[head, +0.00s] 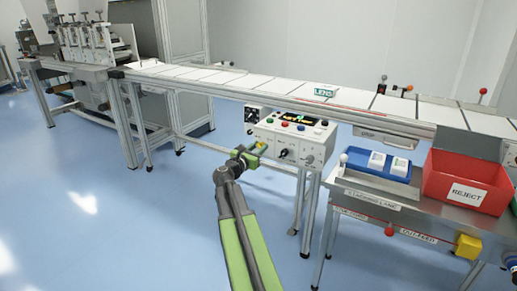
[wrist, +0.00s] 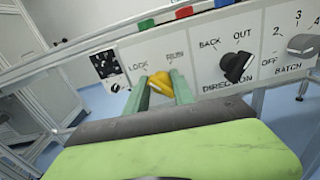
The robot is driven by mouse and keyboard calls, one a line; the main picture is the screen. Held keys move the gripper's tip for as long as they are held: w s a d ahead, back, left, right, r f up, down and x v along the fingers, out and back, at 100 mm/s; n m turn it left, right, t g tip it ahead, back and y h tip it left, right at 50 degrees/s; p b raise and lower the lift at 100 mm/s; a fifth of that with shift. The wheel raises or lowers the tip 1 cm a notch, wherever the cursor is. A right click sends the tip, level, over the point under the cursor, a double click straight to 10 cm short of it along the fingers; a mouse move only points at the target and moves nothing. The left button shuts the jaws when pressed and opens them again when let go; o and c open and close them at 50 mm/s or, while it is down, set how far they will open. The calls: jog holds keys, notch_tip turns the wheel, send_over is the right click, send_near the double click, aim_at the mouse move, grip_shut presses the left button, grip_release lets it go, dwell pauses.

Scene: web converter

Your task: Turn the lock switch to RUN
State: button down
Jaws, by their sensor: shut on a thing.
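The yellow lock switch (wrist: 159,83) sits on the white front of the control box, below the words LOCK on its left and RUN on its right. My gripper (wrist: 160,88) has its two green fingers on either side of the switch's knob, shut on it. The fingers hide part of the knob, so I cannot tell which word it points to. In the head view my gripper (head: 258,149) is at the left end of the control box front, with a bit of yellow at its tip.
The control box (head: 318,146) also carries a black DIRECTION knob (wrist: 236,66) close to the right of my gripper and a grey BATCH knob (wrist: 301,45). Coloured buttons line its top. A conveyor (head: 232,85) runs behind. A red REJECT bin (head: 436,172) stands at right. Open blue floor lies left.

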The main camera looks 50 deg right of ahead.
jog(key=m, duration=0.4)
jog(key=shift+s+m, duration=0.25)
jog(key=shift+m, duration=0.15)
jog(key=m, duration=0.3)
jog(key=shift+d+m, duration=0.1)
jog(key=shift+m, duration=0.2)
jog(key=m, duration=0.4)
jog(key=shift+f, duration=0.1)
jog(key=shift+m, duration=2.5)
jog(key=c, duration=1.1)
grip_release()
jog(key=shift+f, duration=0.1)
